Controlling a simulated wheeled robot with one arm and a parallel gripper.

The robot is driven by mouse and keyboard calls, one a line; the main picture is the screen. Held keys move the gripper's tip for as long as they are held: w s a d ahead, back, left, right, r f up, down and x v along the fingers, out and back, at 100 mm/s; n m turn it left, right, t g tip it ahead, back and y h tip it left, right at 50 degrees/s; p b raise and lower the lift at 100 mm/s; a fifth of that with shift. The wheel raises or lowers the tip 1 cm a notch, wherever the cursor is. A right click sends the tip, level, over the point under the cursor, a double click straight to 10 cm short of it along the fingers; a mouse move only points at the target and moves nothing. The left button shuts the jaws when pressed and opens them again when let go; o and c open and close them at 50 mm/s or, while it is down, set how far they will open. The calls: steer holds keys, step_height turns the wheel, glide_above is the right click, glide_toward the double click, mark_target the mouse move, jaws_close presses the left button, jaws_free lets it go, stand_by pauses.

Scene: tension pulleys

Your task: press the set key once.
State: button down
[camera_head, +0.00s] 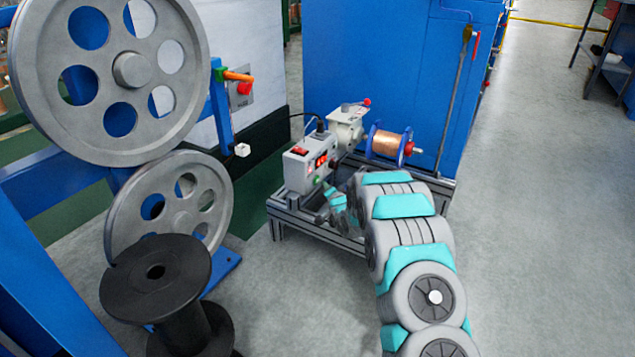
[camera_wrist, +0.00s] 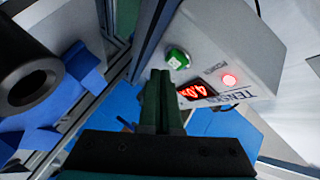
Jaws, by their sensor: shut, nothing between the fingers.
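A grey control box (camera_head: 299,170) stands on the metal frame, with a red lit display and a green key (camera_head: 317,182) on its front. In the wrist view the box (camera_wrist: 240,35) is tilted, with the green key (camera_wrist: 177,58), a round red light (camera_wrist: 229,80) and a red display (camera_wrist: 198,91) reading about 4.0. Any label on the green key is too small to read. My gripper (camera_wrist: 160,73) is shut and empty. Its fingertips appear just below the green key in the wrist view and cover part of the display; I cannot tell whether they touch the box.
The metal frame (camera_head: 335,238) also carries a copper-wire spool (camera_head: 388,144). Large grey pulleys (camera_head: 60,125) and a black reel (camera_head: 155,275) stand at the left. A blue cabinet (camera_head: 375,50) is behind. A dark cylinder (camera_wrist: 30,85) is at the wrist view's left. Floor at right is clear.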

steer(key=shift+w+a, duration=0.1)
steer(key=shift+a, duration=0.05)
steer(key=shift+w+a, duration=0.15)
stand_by(0.4)
steer(key=shift+w+a, duration=0.2)
steer(key=shift+a, duration=0.15)
stand_by(0.9)
steer(key=shift+p, duration=0.3)
steer(key=shift+s+d, duration=0.5)
steer(key=shift+d, duration=0.15)
steer(key=s+d+p, duration=0.1)
steer(key=d, duration=0.1)
steer(key=s+d, duration=0.2)
steer(key=shift+p, duration=0.4)
